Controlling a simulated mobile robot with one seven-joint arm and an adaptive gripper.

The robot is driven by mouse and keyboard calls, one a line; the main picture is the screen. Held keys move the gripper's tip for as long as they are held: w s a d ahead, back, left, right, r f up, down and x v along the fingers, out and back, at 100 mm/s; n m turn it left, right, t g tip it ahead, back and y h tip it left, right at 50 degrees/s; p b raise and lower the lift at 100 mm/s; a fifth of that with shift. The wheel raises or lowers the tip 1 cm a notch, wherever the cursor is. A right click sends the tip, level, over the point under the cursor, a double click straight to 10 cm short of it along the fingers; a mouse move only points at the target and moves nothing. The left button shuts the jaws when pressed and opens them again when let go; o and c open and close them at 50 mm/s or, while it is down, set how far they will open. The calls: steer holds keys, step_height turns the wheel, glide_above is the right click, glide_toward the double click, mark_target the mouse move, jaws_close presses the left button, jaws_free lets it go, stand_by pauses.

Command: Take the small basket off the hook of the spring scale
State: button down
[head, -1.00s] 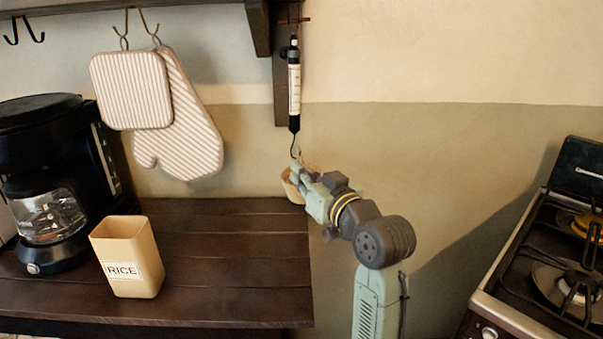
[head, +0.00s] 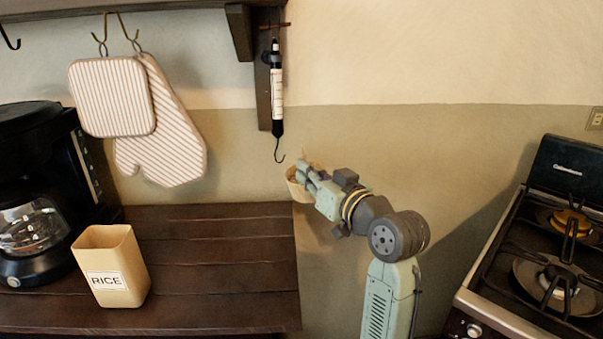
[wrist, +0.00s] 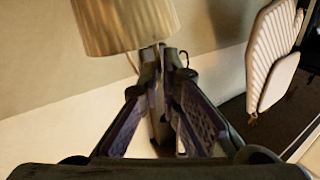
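The spring scale (head: 277,92) hangs from the wall bracket, a black and white tube with a thin hook (head: 279,156) at its lower end. The hook looks bare. The small basket (head: 298,190), tan, is just right of and below the hook, with a visible gap between them. My gripper (head: 306,175) is at the basket's right side and partly covers it. In the wrist view the ribbed basket (wrist: 125,25) is at the top, and my fingers (wrist: 162,55) meet at its lower edge, shut on a thin tan part of it. The exact grip point is partly hidden.
A dark wooden counter (head: 220,250) lies below left, with a RICE canister (head: 110,265) and a coffee maker (head: 35,190). A striped pot holder (head: 112,98) and oven mitt (head: 170,135) hang at left. A gas stove (head: 530,270) stands at right. The counter's right part is clear.

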steer(key=shift+d, duration=1.1)
steer(key=shift+d, duration=0.1)
